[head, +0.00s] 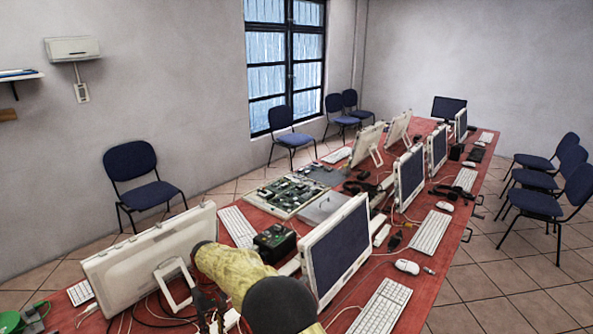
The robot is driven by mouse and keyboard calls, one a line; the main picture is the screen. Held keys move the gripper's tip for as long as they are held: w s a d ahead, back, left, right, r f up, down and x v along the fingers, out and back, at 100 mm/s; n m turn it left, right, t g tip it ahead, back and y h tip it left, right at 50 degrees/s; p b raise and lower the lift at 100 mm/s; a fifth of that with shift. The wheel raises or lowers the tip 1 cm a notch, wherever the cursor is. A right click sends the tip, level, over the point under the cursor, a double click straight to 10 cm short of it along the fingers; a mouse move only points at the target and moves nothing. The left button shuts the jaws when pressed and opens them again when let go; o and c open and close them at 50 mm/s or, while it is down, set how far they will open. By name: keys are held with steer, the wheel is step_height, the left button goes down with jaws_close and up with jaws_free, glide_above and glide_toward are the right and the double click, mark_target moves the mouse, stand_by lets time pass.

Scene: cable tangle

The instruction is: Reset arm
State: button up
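My yellow arm, with dark round joint covers, reaches over the near end of the long red table (445,284). Dark narrow parts beside the arm's left side, low in the head view, look like my gripper (208,304). They are small and partly hidden, so I cannot tell whether the fingers are open or shut, or whether they hold anything. Thin cables (150,312) lie tangled on the table around and left of these parts. More dark cables lie between the monitors farther along the table.
A white monitor (145,256) stands left of my arm and another (338,250) right of it. A small green-and-black box (274,241), circuit boards (288,194), keyboards (381,308) and a mouse (407,267) crowd the table. Blue chairs (138,172) stand around; tiled floor is open at right.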

steer(key=s+d+r+m+t, duration=0.1)
steer(key=s+d+r, duration=0.2)
steer(key=d+r, duration=0.35)
steer(key=s+d+r+m, duration=0.1)
steer(key=s+d+r, duration=0.3)
steer(key=d, duration=0.5)
steer(key=s+d+r+m+t, duration=0.1)
steer(key=s+d+r+m, duration=0.15)
steer(key=d+r, duration=0.35)
steer(key=s+d+r+m+t, duration=0.2)
steer(key=s+d+r, duration=0.3)
steer(key=s+d, duration=0.5)
steer(key=s+d+r+m+t, duration=0.2)
steer(key=s+d+r, duration=0.4)
steer(key=s+d, duration=0.5)
steer(key=d+t, duration=0.1)
steer(key=d, duration=0.1)
steer(key=shift+d+r, duration=0.25)
steer(key=shift+d, duration=0.1)
